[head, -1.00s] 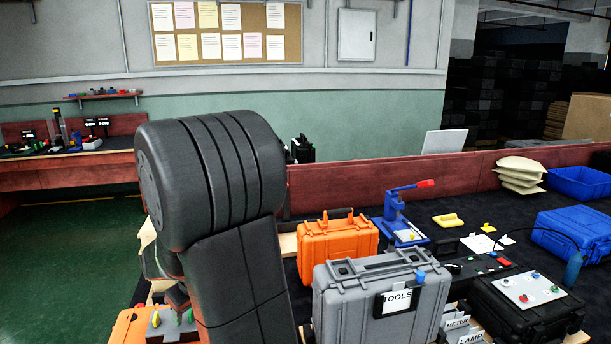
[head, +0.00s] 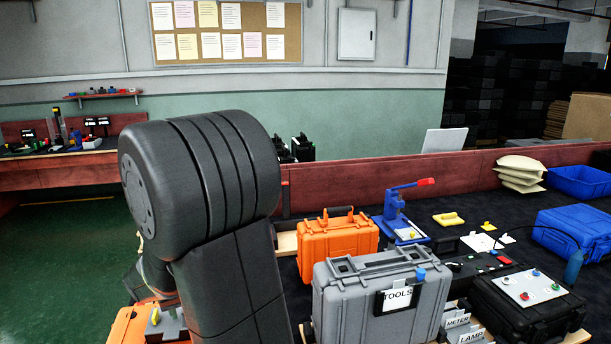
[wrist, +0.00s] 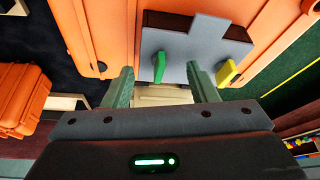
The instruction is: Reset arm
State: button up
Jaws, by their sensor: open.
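My gripper (wrist: 161,88) shows in the wrist view with its two greenish fingers apart and nothing between them. Beyond the fingers is a grey block (wrist: 190,55) with a green lever (wrist: 159,67) and a yellow lever (wrist: 228,72), set against an orange case (wrist: 110,30). I cannot tell whether a finger touches the block.
A grey TOOLS case (head: 345,300) stands right of my arm, with another orange case (head: 338,238) behind it. Open green floor (head: 60,260) lies left.

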jog(key=shift+a+m+h+b, duration=0.1)
jog(key=shift+m+h+b, duration=0.35)
jog(key=shift+m, duration=0.65)
